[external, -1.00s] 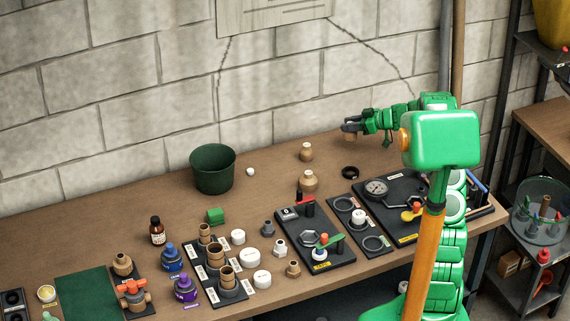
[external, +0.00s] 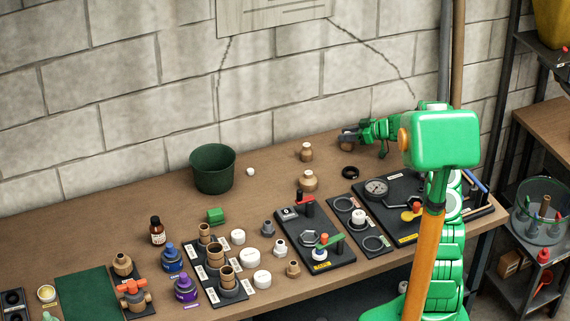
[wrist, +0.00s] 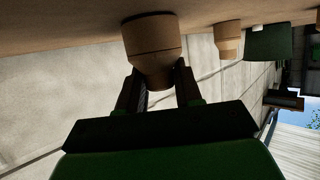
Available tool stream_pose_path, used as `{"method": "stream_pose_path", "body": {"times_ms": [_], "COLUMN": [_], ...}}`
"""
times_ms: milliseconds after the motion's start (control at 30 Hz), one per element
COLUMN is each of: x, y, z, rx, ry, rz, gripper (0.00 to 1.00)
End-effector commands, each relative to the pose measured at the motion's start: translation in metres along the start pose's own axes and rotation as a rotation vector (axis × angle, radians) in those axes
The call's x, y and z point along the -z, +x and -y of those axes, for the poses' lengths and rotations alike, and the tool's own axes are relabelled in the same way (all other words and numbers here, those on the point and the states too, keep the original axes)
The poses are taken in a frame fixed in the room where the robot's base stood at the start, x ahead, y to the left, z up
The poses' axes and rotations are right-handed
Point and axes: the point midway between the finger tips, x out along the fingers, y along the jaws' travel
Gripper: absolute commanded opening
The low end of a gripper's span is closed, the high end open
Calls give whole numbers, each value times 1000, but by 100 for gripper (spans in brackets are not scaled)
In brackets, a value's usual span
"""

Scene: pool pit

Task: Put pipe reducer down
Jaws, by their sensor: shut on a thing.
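The pipe reducer is a tan, stepped fitting that shows in the wrist view (wrist: 152,45) between my gripper's two dark fingers (wrist: 158,88). My gripper (external: 349,136) is shut on it. In the external view the reducer (external: 347,146) is partly hidden under the fingers, at the back of the table near the wall. In the wrist view its wide end is at the wooden tabletop (wrist: 60,22), touching or very nearly so. It looks upright relative to the table.
Two similar tan fittings (external: 306,152) (external: 308,181) stand to the left, and a black ring (external: 350,172) lies in front. A dark green bucket (external: 213,170) stands farther left. A black panel with a gauge (external: 376,188) lies in front of my arm. Bare tabletop surrounds the reducer.

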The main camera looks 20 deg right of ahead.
Motion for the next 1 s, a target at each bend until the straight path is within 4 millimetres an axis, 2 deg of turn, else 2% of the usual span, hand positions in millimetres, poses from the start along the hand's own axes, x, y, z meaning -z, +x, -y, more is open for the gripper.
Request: {"method": "stream_pose_path", "body": {"times_ms": [200, 233, 400, 767, 1000], "x": [-2, -2, -2, 1, 1], "y": [1, 1, 1, -1, -29], "z": [0, 0, 0, 0, 0], "rx": [1, 1, 1, 0, 0], "ry": [0, -1, -1, 0, 0], "rz": [0, 0, 0, -1, 0], "gripper": [0, 37, 60, 60, 60]}}
